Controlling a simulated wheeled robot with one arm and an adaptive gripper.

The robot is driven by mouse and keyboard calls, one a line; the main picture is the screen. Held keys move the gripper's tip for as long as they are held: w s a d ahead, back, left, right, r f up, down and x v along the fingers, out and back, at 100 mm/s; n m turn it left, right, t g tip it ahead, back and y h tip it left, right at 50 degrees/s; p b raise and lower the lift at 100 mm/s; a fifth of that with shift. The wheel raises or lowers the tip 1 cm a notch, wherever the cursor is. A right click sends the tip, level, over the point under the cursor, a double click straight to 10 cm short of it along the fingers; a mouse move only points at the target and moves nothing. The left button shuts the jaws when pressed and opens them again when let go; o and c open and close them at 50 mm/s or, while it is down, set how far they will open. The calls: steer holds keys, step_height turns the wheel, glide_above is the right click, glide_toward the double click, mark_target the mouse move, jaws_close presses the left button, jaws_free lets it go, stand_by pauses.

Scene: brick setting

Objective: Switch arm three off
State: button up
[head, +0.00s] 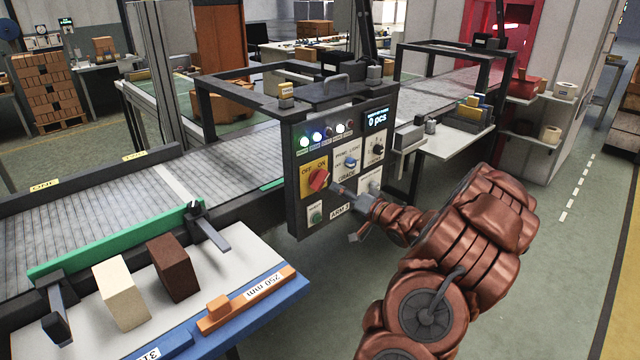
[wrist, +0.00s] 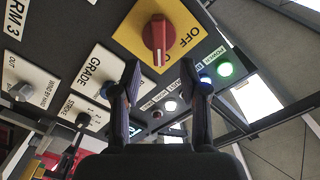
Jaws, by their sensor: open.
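The control box (head: 296,208) with the ARM 3 label (head: 340,210) stands beside the conveyor. Its red rotary switch (head: 318,179) sits on a yellow plate (head: 305,187) marked OFF at left and ON at right. In the wrist view the red switch (wrist: 157,35) is ahead of the fingertips, its white mark pointing down the picture, not at the word OFF on the right. ON cannot be read there. My gripper (head: 342,189) is close to the panel, just right of the switch. In the wrist view its fingers (wrist: 160,72) are apart with nothing between them.
The conveyor (head: 150,185) runs behind the box. A table (head: 110,325) with blocks stands at left. Floor at right is open.

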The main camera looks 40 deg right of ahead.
mark_target(324, 182)
steer(key=shift+w+d+p, duration=0.2)
steer(key=shift+w+p, duration=0.3)
steer(key=shift+w, duration=3.2)
steer(key=shift+c, duration=0.4)
jaws_close()
steer(key=shift+a+f, duration=0.1)
steer(key=shift+a, duration=0.05)
